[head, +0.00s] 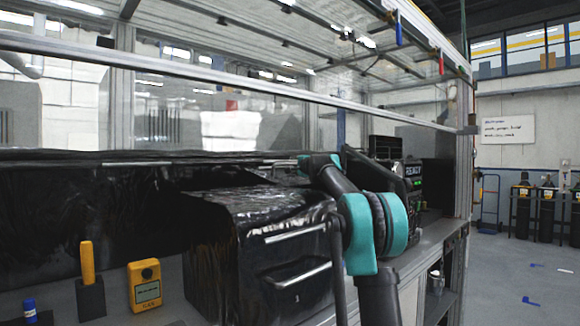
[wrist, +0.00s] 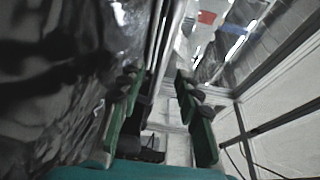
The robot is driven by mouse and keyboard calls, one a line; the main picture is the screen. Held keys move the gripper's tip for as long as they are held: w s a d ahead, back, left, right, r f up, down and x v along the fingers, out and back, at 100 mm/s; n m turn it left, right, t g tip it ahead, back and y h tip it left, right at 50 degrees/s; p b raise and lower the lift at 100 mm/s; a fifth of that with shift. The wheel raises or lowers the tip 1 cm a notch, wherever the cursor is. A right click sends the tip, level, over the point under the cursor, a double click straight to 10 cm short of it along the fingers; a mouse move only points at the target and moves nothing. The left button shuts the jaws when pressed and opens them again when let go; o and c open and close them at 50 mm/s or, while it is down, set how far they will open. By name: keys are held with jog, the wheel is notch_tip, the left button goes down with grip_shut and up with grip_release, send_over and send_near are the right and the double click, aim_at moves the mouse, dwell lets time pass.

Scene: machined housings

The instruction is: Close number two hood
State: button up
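A black, glossy housing (head: 215,250) stands on the bench, with silver bar handles on its front and a small mark like a "2" low on it. A black upper panel (head: 60,205) with a silver rail (head: 140,163) extends behind and left of it; I cannot tell whether this is its raised hood. My gripper (head: 290,164) is at the right end of that rail, above the housing, partly hidden by my arm. In the wrist view my gripper (wrist: 160,80) has its fingers apart, with a silver bar (wrist: 163,40) between or just beyond the tips; contact is unclear.
A glazed metal frame (head: 300,100) spans above the bench. A yellow device (head: 145,285), a yellow-handled tool in a black holder (head: 90,298) and a blue-capped item (head: 30,308) stand at front left. Gas cylinders (head: 522,205) stand at right, beyond open floor.

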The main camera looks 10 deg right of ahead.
aim_at(291, 164)
jog(key=shift+x, duration=2.75)
jog(key=shift+c, duration=0.2)
grip_shut()
